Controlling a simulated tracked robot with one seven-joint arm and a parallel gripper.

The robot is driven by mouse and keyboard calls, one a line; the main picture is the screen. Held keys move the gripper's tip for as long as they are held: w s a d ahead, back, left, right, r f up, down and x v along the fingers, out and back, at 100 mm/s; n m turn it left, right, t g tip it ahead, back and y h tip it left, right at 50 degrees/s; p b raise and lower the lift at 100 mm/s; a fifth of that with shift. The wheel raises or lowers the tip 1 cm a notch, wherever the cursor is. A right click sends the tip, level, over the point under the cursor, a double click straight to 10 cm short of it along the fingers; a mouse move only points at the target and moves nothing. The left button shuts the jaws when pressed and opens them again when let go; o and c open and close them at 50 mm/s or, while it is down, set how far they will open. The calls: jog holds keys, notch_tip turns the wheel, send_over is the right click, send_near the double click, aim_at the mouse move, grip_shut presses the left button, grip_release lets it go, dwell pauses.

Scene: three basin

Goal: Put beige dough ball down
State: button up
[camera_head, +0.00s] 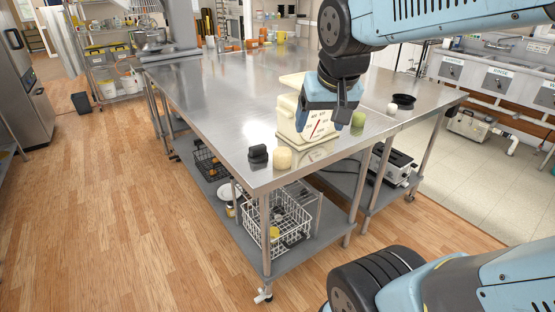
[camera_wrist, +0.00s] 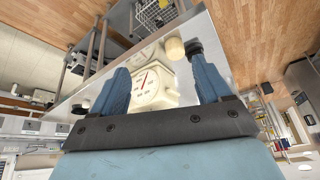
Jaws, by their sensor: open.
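A small rounded beige lump, which looks like the beige dough ball (camera_head: 282,158), rests on the steel table (camera_head: 215,100) near its front corner. It also shows in the wrist view (camera_wrist: 174,48), beyond the fingertips and close to the table edge. My gripper (camera_head: 321,120) is open and empty, in front of and over a cream dial scale (camera_head: 292,113). In the wrist view my gripper's (camera_wrist: 160,66) fingers stand wide apart, with the scale (camera_wrist: 152,88) seen between them. The gripper hides part of the scale in the head view.
A black object (camera_head: 258,154) stands just left of the beige lump. A green item (camera_head: 358,119), a small whitish item (camera_head: 391,108) and a black bowl (camera_head: 404,101) are right of the scale. The table's left half is largely clear. A wire basket (camera_head: 283,220) sits on the lower shelf.

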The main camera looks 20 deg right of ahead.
jog(key=w+f+m+h, duration=0.1)
jog(key=w+f+m, duration=0.3)
jog(key=w, duration=0.8)
jog(key=m+g+h, duration=0.1)
send_near(282, 151)
jog(key=x, duration=0.7)
jog(key=shift+w+f, duration=0.1)
jog(key=shift+w, duration=0.3)
jog(key=shift+s+x, duration=0.15)
jog(key=shift+x, duration=1.15)
jog(key=shift+s+x, duration=0.2)
jog(key=shift+x, duration=1.1)
jog(key=shift+f, duration=0.15)
jog(key=shift+w, duration=0.1)
jog(key=c, duration=0.9)
